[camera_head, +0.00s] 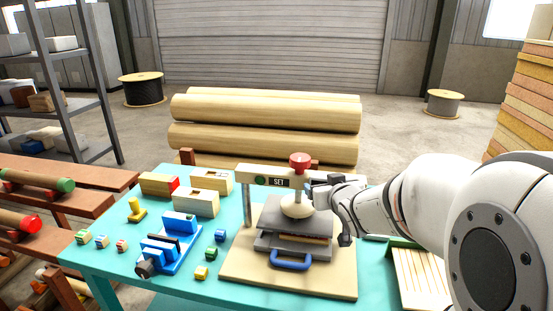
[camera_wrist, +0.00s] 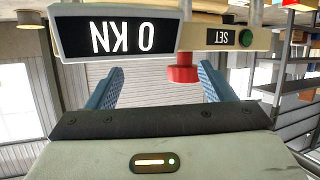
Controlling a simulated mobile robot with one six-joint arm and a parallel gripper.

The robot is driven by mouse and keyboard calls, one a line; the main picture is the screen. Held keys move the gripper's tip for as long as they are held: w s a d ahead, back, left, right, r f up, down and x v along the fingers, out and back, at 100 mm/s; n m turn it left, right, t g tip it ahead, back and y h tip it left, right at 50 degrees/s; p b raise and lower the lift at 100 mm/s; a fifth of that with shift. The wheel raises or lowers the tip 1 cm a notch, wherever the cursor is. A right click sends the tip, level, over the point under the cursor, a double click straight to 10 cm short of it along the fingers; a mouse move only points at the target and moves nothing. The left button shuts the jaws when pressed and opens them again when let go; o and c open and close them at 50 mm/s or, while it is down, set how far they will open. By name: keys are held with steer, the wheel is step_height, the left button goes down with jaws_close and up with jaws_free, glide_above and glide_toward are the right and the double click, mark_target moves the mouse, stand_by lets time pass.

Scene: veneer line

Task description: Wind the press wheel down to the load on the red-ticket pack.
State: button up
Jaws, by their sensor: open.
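The press stands on a pale board on the teal table, with a red knob (camera_head: 300,160) on top of its beam (camera_head: 255,180). A cream rounded part (camera_head: 297,206) sits below the beam on grey plates (camera_head: 292,222). A wooden edge of a pack (camera_head: 318,239) shows between the plates; I cannot see a red ticket on it. My gripper (camera_head: 323,184) is beside the beam, just right of the knob. In the wrist view, the red knob (camera_wrist: 183,72) shows beyond and between my open blue fingers (camera_wrist: 160,85). The upside-down display (camera_wrist: 120,36) reads 0 kN.
A blue handle (camera_head: 291,262) sticks out in front of the plates. A green button (camera_wrist: 246,38) sits beside the SET label. A slatted tray (camera_head: 412,277) is at right.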

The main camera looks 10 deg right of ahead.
mark_target(305, 165)
steer(key=w+t+y, duration=0.1)
steer(key=w+a+n+y, duration=0.1)
steer(key=w+t+y+b, duration=0.1)
steer(key=shift+w+a+r+n+t, duration=0.3)
steer(key=shift+w, duration=0.1)
steer(key=shift+w+a+r+n+t+y, duration=0.2)
steer(key=shift+w+a+n+t+y, duration=0.1)
steer(key=shift+y, duration=0.5)
steer(key=shift+w+a+r, duration=0.1)
steer(key=shift+w+a, duration=0.05)
steer(key=shift+w, duration=0.1)
steer(key=x, duration=0.7)
steer(key=shift+p, duration=0.3)
